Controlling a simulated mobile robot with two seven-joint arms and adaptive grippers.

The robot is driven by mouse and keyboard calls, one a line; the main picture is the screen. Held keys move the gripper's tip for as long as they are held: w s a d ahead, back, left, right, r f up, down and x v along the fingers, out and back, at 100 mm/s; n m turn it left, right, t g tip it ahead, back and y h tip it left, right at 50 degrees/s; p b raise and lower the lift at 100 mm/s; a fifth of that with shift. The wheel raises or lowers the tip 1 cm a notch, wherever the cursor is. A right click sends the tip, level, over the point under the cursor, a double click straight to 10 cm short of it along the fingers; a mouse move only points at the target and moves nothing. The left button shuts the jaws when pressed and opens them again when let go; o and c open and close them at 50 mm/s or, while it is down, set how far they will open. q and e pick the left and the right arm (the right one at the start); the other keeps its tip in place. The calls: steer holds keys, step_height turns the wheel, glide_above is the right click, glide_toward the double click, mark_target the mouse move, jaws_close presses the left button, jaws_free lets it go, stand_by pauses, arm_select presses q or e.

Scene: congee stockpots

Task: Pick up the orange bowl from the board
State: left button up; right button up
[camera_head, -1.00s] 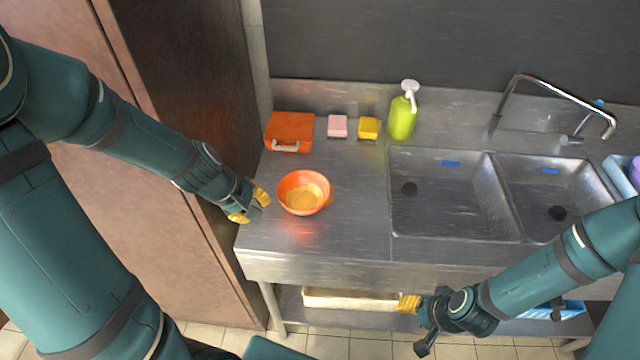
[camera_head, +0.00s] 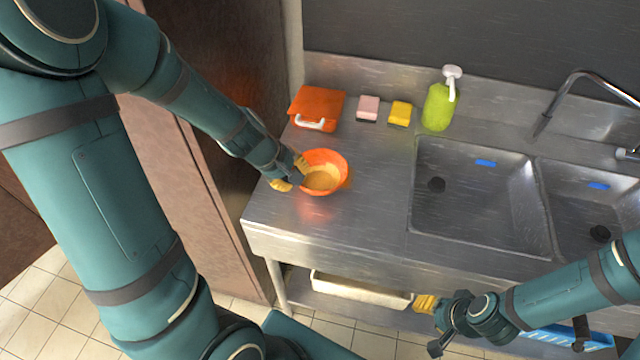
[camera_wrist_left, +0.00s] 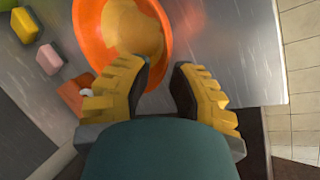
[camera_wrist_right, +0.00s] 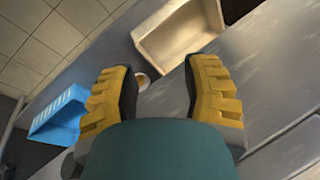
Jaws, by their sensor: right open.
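The orange bowl (camera_head: 338,160) holds a yellowish content and sits near the left end of the steel counter. My left gripper (camera_head: 290,174) is at the bowl's left side. In the left wrist view the bowl (camera_wrist_left: 88,45) lies ahead, and its rim reaches between the fingertips of my left gripper (camera_wrist_left: 161,72). One finger overlaps the bowl and the other is outside it. A gap shows between the fingers; I cannot tell whether they press the rim. My right gripper (camera_head: 432,318) is open and empty, below the counter front; it also shows in the right wrist view (camera_wrist_right: 161,75).
Behind the bowl are an orange box (camera_head: 318,103) with a pale handle, a pink sponge (camera_head: 368,107), a yellow sponge (camera_head: 400,112) and a green soap bottle (camera_head: 438,107). A double sink (camera_head: 480,205) is to the right. A cream tray (camera_head: 360,290) and blue basket (camera_head: 560,338) are below.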

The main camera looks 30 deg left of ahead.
mark_target(304, 185)
arm_select(q)
steer(key=b+x, duration=0.2)
steer(key=x, duration=0.1)
steer(key=b+x, duration=0.1)
steer(key=x, duration=0.1)
steer(key=shift+s+d+f, duration=0.1)
steer(key=shift+s+f, duration=0.1)
steer(key=shift+w+d+f, duration=0.1)
steer(key=shift+w+f, duration=0.1)
steer(key=shift+f, duration=0.05)
steer(key=shift+r, duration=0.1)
jaws_close()
